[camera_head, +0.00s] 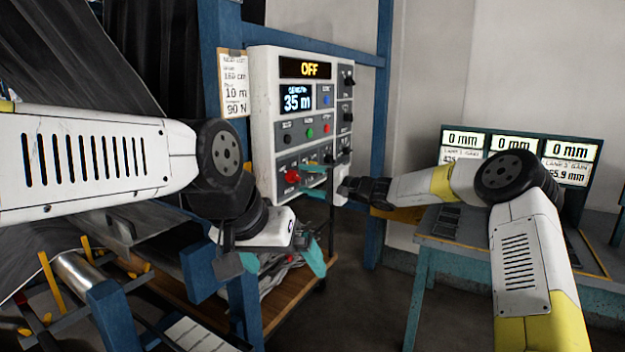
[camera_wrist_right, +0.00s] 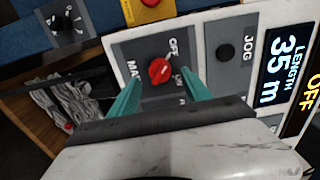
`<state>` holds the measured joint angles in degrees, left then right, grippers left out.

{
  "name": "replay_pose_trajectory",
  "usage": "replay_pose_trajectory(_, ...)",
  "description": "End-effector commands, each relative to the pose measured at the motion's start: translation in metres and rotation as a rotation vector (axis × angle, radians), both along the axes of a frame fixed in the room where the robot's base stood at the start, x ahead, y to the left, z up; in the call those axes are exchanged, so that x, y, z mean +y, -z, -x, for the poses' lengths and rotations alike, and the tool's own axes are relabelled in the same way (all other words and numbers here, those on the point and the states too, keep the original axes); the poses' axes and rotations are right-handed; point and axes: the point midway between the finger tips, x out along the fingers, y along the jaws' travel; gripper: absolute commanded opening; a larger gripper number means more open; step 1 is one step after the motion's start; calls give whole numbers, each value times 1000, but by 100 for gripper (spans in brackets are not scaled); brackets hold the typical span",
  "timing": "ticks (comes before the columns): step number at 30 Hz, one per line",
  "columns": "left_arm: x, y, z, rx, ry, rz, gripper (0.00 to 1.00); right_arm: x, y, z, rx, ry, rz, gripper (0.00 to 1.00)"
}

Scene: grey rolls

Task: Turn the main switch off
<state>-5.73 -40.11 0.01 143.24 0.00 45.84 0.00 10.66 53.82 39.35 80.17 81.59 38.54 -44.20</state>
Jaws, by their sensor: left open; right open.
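The main switch is a red rotary knob (camera_head: 291,175) low on the white control panel (camera_head: 262,130). In the right wrist view the knob (camera_wrist_right: 160,71) sits on a grey plate marked MAIN and OFF; which mark it points to is not clear. My right gripper (camera_head: 306,179) is open, its teal fingers pointing at the panel. In the wrist view its fingertips (camera_wrist_right: 163,85) lie either side of the knob with gaps; contact is not visible. My left gripper (camera_head: 283,262) is open and empty, low in front of the panel.
The panel's top display (camera_head: 305,69) reads OFF; the length display (camera_head: 297,99) reads 35 m. Buttons and other switches surround the knob. A blue frame (camera_head: 385,100) stands behind. A desk with several screens (camera_head: 513,147) is at the right. Steel rollers (camera_head: 88,282) are lower left.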

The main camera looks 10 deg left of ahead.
Motion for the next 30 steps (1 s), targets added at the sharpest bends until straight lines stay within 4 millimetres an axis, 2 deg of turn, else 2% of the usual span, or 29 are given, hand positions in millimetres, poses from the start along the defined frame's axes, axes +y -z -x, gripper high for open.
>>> replay_pose_trajectory(3,0,0,0,0,0,0,100,-22,0,7,2,3,1,56)
replay_pose_trajectory(9,0,0,0,0,0,0,100,-43,1,15,1,1,2,56)
replay_pose_trajectory(22,0,0,0,0,0,0,100,-45,-1,20,-6,-7,14,56)
replay_pose_trajectory(26,0,0,0,0,0,0,100,-39,-8,48,-40,-57,105,56)
replay_pose_trajectory(30,0,0,0,0,0,0,100,-41,-14,103,-98,-139,303,56)
